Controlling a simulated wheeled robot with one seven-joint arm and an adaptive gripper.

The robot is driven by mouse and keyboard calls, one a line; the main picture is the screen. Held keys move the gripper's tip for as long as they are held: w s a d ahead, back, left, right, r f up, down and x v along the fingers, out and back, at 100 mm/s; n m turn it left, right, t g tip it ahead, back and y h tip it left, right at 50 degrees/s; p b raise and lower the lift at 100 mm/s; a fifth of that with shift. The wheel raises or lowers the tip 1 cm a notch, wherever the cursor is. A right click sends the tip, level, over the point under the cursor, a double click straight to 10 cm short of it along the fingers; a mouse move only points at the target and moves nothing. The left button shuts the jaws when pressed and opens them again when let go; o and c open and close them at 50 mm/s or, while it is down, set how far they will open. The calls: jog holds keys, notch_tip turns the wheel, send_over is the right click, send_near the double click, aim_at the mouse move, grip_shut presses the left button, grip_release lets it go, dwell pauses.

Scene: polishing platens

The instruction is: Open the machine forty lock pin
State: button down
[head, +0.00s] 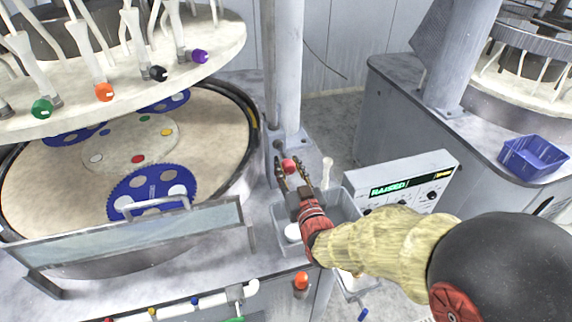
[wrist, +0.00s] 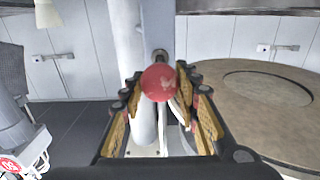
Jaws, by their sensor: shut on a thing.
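The lock pin shows as a red ball knob (head: 289,166) at the foot of the grey column (head: 286,80), beside the round polishing machine in the head view. In the wrist view the red knob (wrist: 159,83) is at the centre, with a short metal shaft behind it. My gripper (head: 292,172) reaches the knob from the front. Its two fingers (wrist: 160,92) stand on either side of the knob and are shut on it. The knob hides part of the shaft, so how far the pin is in cannot be told.
A control box (head: 405,187) with a green display reading "RAISED" stands to the right of my gripper. A grey tray (head: 282,238) lies below it. The platen (head: 225,120) with blue carriers is at left, behind a clear guard (head: 130,236). A blue basket (head: 533,156) sits far right.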

jog(key=shift+s+f, duration=0.1)
jog(key=shift+f, duration=0.05)
jog(key=c, duration=1.7)
grip_release()
jog(key=shift+o, duration=0.6)
jog(key=shift+s, duration=0.15)
jog(key=shift+o, duration=1.4)
jog(key=v, duration=1.2)
jog(key=shift+r, duration=0.2)
jog(key=shift+d, duration=0.1)
